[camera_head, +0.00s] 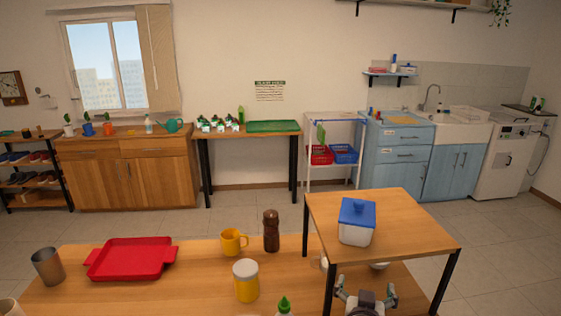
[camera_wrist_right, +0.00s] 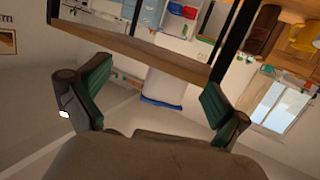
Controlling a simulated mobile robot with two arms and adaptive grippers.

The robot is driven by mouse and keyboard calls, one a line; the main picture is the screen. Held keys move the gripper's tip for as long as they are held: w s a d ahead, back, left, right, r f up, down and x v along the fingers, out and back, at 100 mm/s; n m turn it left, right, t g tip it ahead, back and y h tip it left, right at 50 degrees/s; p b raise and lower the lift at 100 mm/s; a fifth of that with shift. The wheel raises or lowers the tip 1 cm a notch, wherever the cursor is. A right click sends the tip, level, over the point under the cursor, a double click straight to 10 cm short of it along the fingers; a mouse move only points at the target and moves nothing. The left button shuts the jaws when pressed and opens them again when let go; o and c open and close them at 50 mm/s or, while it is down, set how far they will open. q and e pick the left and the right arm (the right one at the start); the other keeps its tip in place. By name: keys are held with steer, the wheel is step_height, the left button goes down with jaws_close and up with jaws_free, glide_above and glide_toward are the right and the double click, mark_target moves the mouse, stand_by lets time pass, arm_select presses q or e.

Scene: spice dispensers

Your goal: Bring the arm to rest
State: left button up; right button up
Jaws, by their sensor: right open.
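My right gripper (camera_head: 366,292) is low at the bottom of the head view, in front of the small raised wooden stand (camera_head: 420,240). In the right wrist view the gripper (camera_wrist_right: 155,98) has its two dark green-padded fingers spread wide, with nothing held between them. That view looks upside down. A white container with a blue lid (camera_head: 356,222) stands on the stand, apart from the gripper. It also shows in the right wrist view (camera_wrist_right: 164,88), beyond the fingers. My left gripper is in neither view.
The wooden table (camera_head: 200,285) holds a red tray (camera_head: 130,258), metal cup (camera_head: 47,267), yellow mug (camera_head: 232,242), brown bottle (camera_head: 271,232), yellow jar with pale lid (camera_head: 246,282) and green-tipped bottle (camera_head: 284,307). White dishes (camera_head: 379,265) show partly under the stand. Tiled floor lies open behind.

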steer(key=s+d+f+n+g+y, duration=0.2)
steer(key=s+f+g, duration=0.4)
steer(key=s+f, duration=0.65)
steer(key=s+a+f+n+g+y, duration=0.1)
steer(key=s+a+n+g+y, duration=0.15)
steer(key=s, duration=0.65)
steer(key=s+a+f+n+g+y, duration=0.1)
steer(key=s+f+g, duration=0.15)
steer(key=s, duration=0.65)
step_height(320, 180, down, 26)
steer(key=s+g, duration=0.1)
steer(key=s+d+f+g, duration=0.1)
steer(key=s+d+f, duration=0.2)
steer(key=s+f, duration=1.3)
steer(key=shift+s+n+g+b, duration=0.3)
steer(key=shift+s+n, duration=0.05)
steer(key=shift+s, duration=0.1)
steer(key=shift+f, duration=0.1)
